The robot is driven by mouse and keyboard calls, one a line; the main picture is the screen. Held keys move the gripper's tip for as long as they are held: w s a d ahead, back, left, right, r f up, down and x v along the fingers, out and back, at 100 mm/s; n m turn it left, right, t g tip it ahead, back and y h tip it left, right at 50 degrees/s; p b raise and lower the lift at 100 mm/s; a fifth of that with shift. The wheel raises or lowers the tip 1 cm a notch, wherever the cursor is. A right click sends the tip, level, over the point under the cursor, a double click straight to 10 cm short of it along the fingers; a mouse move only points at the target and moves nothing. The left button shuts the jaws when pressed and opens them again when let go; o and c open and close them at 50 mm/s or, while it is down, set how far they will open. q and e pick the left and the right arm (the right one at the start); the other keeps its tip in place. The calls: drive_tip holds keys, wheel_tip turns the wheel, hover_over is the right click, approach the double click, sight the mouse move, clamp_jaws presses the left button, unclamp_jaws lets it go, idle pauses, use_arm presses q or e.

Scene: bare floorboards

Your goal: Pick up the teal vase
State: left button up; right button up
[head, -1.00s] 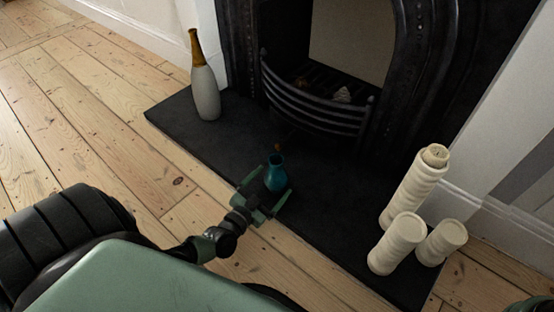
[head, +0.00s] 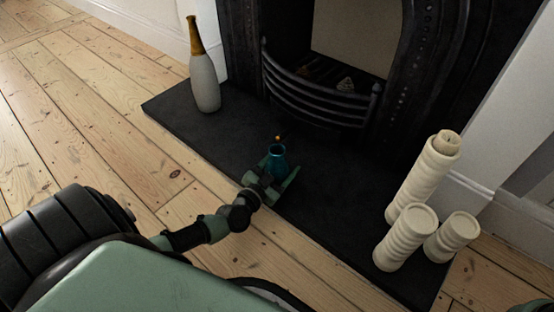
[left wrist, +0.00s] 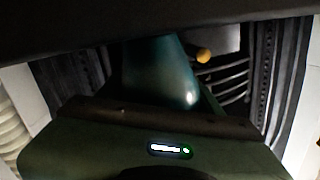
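My left gripper (head: 278,172) reaches in from the front left, with a finger on each side of the vase. The fingers look closed against its sides. In the left wrist view the vase (left wrist: 160,72) fills the middle, close up between the dark finger parts; its base is hidden. My right gripper is not seen; only a sliver of a green and dark part of mine shows at the bottom right corner.
A grey bottle with an amber neck (head: 206,88) stands at the slab's left end. Cream ribbed candles (head: 405,238) stand at its right end. The black fireplace grate (head: 318,98) is behind the vase. The slab (head: 330,205) between vase and candles is clear.

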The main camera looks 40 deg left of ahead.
use_arm(q)
drive_tip(key=c, duration=0.3)
drive_tip(key=shift+r, duration=0.1)
